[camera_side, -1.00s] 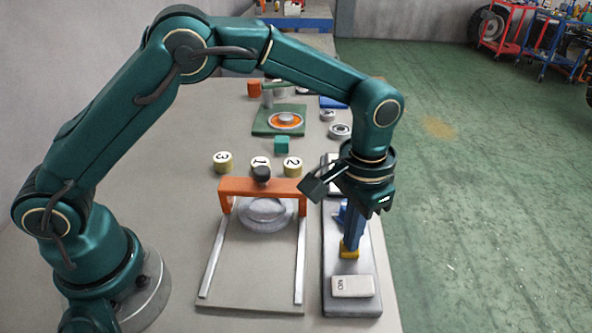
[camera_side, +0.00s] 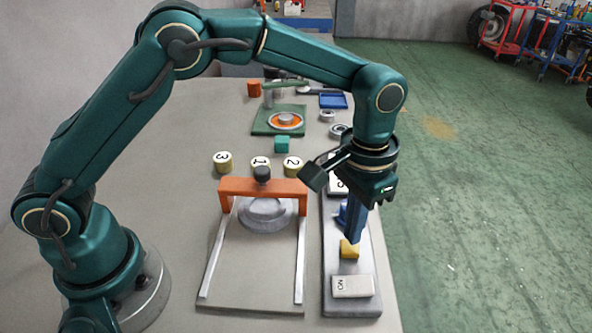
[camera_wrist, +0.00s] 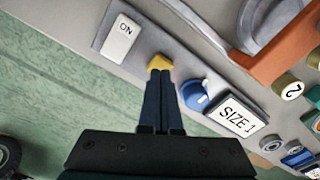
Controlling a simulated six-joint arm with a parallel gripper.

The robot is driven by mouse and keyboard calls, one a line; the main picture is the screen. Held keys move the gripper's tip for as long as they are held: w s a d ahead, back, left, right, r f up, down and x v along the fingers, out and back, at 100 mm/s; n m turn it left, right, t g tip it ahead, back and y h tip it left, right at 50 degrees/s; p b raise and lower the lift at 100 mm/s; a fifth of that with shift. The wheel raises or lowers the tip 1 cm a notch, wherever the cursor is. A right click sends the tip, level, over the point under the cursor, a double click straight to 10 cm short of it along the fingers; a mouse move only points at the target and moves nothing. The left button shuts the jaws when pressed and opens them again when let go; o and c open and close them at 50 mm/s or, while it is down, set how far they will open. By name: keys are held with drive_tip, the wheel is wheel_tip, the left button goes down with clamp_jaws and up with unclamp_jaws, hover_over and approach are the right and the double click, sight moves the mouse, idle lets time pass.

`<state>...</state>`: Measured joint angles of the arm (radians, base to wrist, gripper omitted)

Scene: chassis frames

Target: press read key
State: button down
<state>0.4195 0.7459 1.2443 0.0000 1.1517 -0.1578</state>
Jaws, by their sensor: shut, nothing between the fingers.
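A yellow key (camera_side: 349,252) sits on the grey panel (camera_side: 338,305), between a white block marked ON and a blue knob. It also shows in the wrist view (camera_wrist: 159,61), partly covered by my fingertips. I take it as the read key; no label on it is legible. My gripper (camera_side: 352,240) is shut and empty, its blue fingers pointing down just above the key. In the wrist view the fingertips (camera_wrist: 160,73) overlap the key's near edge; I cannot tell whether they touch. A white display (camera_wrist: 236,117) on the panel reads SIZE 1.
The ON block (camera_side: 352,286) and the blue knob (camera_wrist: 195,95) stand close to the key. An orange bridge (camera_side: 240,187) over a grey disc is left of the panel. Numbered cylinders (camera_side: 261,164) and a green plate (camera_side: 262,129) lie farther back.

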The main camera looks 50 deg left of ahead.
idle(0.4)
drive_tip(key=shift+r, duration=2.55)
drive_tip(key=s+a+r+n+t, duration=0.2)
drive_tip(key=s+a+r+t, duration=0.25)
drive_tip(key=a+r, duration=0.65)
drive_tip(key=s+a+f, duration=0.1)
drive_tip(key=s+f, duration=0.2)
drive_tip(key=s, duration=0.2)
drive_tip(key=s+a+f+n+t, duration=0.1)
drive_tip(key=s+a+f, duration=0.1)
drive_tip(key=s, duration=0.3)
drive_tip(key=shift+s+f, duration=0.35)
drive_tip(key=shift+f, duration=0.05)
